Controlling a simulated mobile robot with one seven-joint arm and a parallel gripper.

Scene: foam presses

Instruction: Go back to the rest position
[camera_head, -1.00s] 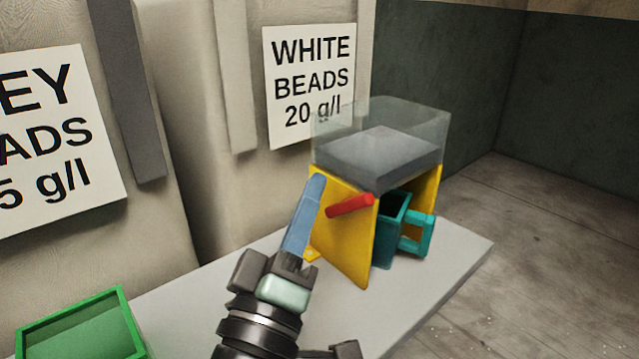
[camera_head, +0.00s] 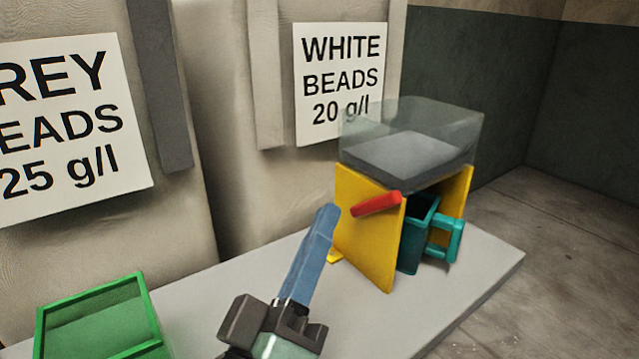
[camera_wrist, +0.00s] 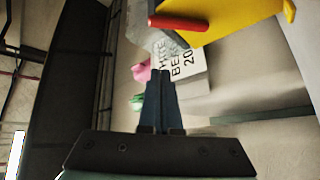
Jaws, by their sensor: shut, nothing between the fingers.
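My gripper (camera_head: 325,212) has long blue fingers that are shut with nothing between them. In the head view it points up and away over the grey table, left of the yellow stand and its red handle (camera_head: 376,204), and looks apart from them. In the wrist view my gripper (camera_wrist: 159,75) is at the centre, with the fingers together. The red handle also shows in the wrist view (camera_wrist: 178,22), above and to the right of the fingertips.
The yellow stand (camera_head: 366,235) carries a clear hopper (camera_head: 455,125), with a teal handled container (camera_head: 415,235) beneath. A green box (camera_head: 145,290) stands at the table's left. Large sacks labelled grey beads and white beads (camera_head: 340,75) stand behind. The table's (camera_head: 390,325) front is clear.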

